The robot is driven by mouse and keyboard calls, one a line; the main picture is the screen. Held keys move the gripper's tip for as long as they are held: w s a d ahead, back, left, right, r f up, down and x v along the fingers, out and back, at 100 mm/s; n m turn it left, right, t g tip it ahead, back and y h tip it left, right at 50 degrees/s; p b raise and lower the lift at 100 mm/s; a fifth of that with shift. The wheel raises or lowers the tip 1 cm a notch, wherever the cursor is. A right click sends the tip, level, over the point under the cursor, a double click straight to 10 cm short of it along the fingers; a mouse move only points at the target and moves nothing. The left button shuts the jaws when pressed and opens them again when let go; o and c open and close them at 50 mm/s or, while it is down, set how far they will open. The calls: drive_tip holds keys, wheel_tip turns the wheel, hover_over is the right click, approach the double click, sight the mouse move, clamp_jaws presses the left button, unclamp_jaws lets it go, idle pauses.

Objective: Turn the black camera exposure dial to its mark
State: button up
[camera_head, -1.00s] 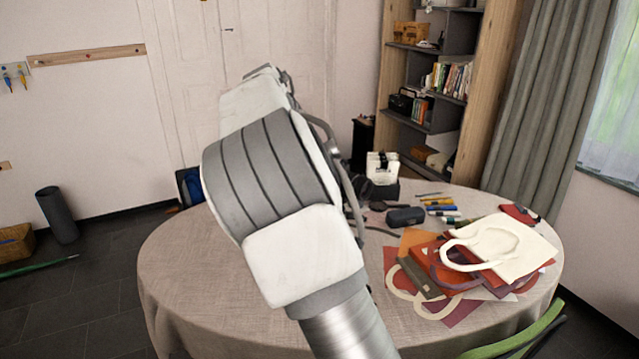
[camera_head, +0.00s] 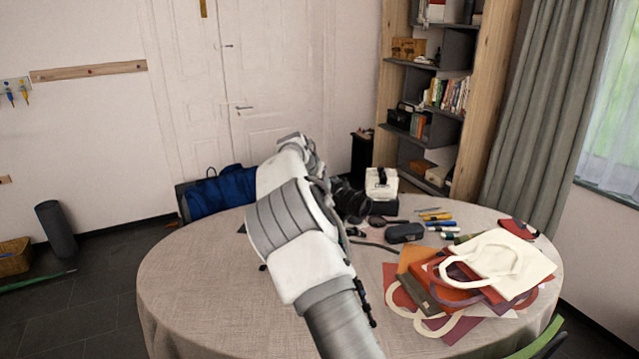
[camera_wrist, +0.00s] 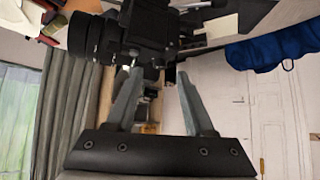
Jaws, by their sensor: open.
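The black camera (camera_head: 350,202) stands on the far part of the round table, partly behind my arm in the head view. In the wrist view the camera (camera_wrist: 150,28) fills the top middle, its ribbed round lens (camera_wrist: 84,38) to the left. Small knobs show on the camera's edge near my fingertips, but I cannot tell which is the exposure dial, and no mark is readable. My gripper (camera_wrist: 158,74) is open with nothing between its fingers. Its left fingertip is close to the camera's edge; contact is unclear. In the head view the gripper is hidden by my arm.
A white box-like item (camera_head: 381,186) stands just right of the camera. A dark case (camera_head: 404,233), pens (camera_head: 436,216) and a pile of cloth bags (camera_head: 499,262) lie further right. A blue bag (camera_head: 222,192) is behind the table. The table's left part (camera_head: 195,285) is clear.

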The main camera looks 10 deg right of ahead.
sight(322, 189)
drive_tip(key=shift+x, duration=1.05)
drive_tip(key=shift+c, duration=0.2)
clamp_jaws()
